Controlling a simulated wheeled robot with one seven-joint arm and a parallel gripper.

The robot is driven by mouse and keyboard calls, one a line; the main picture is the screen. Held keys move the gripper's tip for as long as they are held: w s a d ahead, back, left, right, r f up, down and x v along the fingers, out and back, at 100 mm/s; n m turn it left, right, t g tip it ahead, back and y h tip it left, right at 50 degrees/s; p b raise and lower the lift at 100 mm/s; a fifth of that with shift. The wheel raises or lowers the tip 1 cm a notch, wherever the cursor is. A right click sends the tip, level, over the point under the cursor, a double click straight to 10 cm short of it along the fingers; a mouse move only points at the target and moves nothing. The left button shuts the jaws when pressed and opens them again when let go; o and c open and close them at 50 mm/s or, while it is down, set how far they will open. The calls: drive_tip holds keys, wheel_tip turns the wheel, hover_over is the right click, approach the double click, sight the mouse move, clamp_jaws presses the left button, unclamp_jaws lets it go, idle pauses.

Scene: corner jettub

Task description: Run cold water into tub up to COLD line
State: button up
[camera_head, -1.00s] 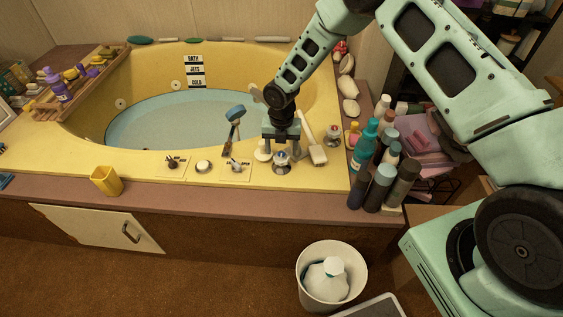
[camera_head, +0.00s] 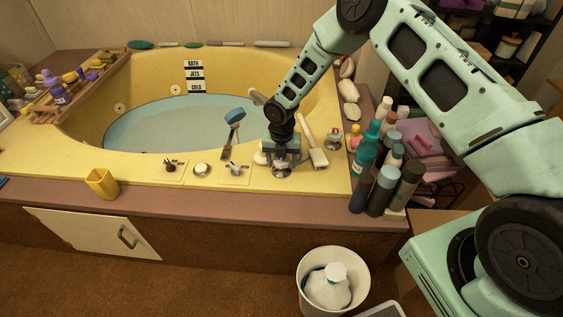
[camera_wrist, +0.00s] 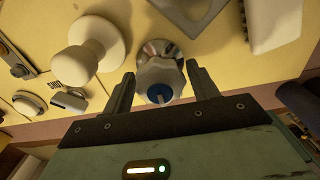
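The yellow corner tub (camera_head: 85,100) holds pale blue water (camera_head: 165,118). The sign with BATH, JETS and COLD lines (camera_head: 194,76) is on its far wall; the water's far edge lies just below the COLD label. A chrome tap knob with a blue cap stands on the front deck. It fills the centre of the wrist view (camera_wrist: 160,80), and its base shows under the gripper in the head view (camera_head: 281,173). My gripper (camera_head: 282,158) is lowered over this knob. In the wrist view its fingers (camera_wrist: 160,85) are open, one on each side, with small gaps.
A similar chrome knob (camera_head: 333,140) stands to the right. A white handheld piece (camera_head: 315,145) lies close to my gripper, and a blue-headed brush (camera_head: 233,122) is to the left. Several bottles (camera_head: 377,180) crowd the right corner. A yellow cup (camera_head: 101,183) sits front left.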

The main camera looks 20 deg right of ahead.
drive_tip(key=c, duration=0.7)
drive_tip(key=shift+r+n+p, duration=0.1)
drive_tip(key=shift+n+p, duration=0.3)
drive_tip(key=shift+n, duration=1.7)
